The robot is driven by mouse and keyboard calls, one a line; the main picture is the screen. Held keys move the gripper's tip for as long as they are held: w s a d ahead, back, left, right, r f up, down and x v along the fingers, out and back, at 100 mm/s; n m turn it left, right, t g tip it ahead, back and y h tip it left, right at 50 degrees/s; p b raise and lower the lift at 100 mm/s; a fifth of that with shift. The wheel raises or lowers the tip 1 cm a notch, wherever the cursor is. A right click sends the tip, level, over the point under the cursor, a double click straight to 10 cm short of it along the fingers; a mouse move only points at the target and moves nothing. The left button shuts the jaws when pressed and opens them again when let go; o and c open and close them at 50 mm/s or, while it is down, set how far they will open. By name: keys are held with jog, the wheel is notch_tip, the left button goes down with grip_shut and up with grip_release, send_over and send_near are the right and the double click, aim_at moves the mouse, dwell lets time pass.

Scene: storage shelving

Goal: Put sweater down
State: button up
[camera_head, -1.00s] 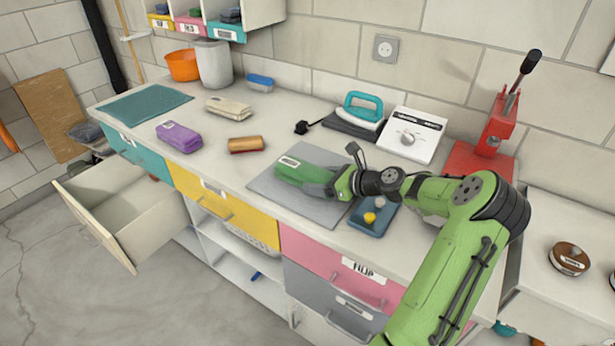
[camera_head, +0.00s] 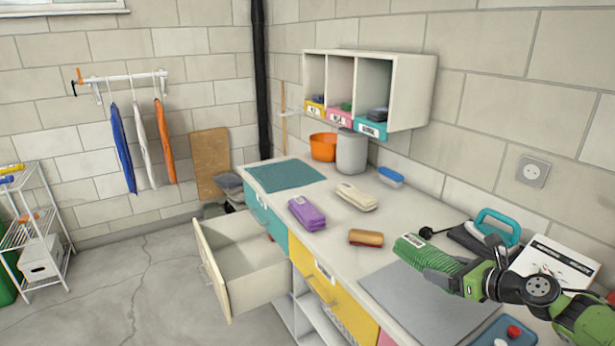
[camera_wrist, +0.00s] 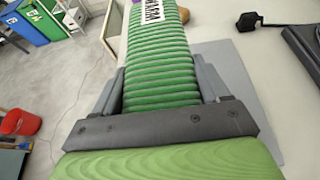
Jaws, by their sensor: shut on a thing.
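A green ribbed folded sweater (camera_head: 429,259) with a white label is held in my gripper (camera_head: 445,276), above the grey mat (camera_head: 408,309) on the counter. In the wrist view the sweater (camera_wrist: 160,62) lies between the two grey fingers (camera_wrist: 162,85), its labelled end pointing away from me. A purple folded garment (camera_head: 307,213) and a cream folded garment (camera_head: 356,197) lie on the counter to the left.
A teal mat (camera_head: 285,175) lies bare at the counter's far left. A brush (camera_head: 366,237) lies near the grey mat. An iron (camera_head: 496,228) is behind my gripper. An open, empty-looking drawer (camera_head: 250,275) juts out at the left. A cubby shelf (camera_head: 412,80) hangs above.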

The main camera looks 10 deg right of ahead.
jog(key=s+a+f+n+g+y+p, duration=0.1)
jog(key=a+f+n+y, duration=0.1)
jog(key=a, duration=0.7)
jog(key=s+a+f+n+g+y+p, duration=0.2)
jog(key=a+f, duration=0.1)
jog(key=a, duration=0.6)
jog(key=s+a+f+n+g+y+p, duration=0.2)
jog(key=a+f+n, duration=0.1)
jog(key=a, duration=0.6)
jog(key=shift+a+f+y, duration=0.3)
jog(key=shift+a, duration=0.1)
jog(key=shift+d, duration=0.1)
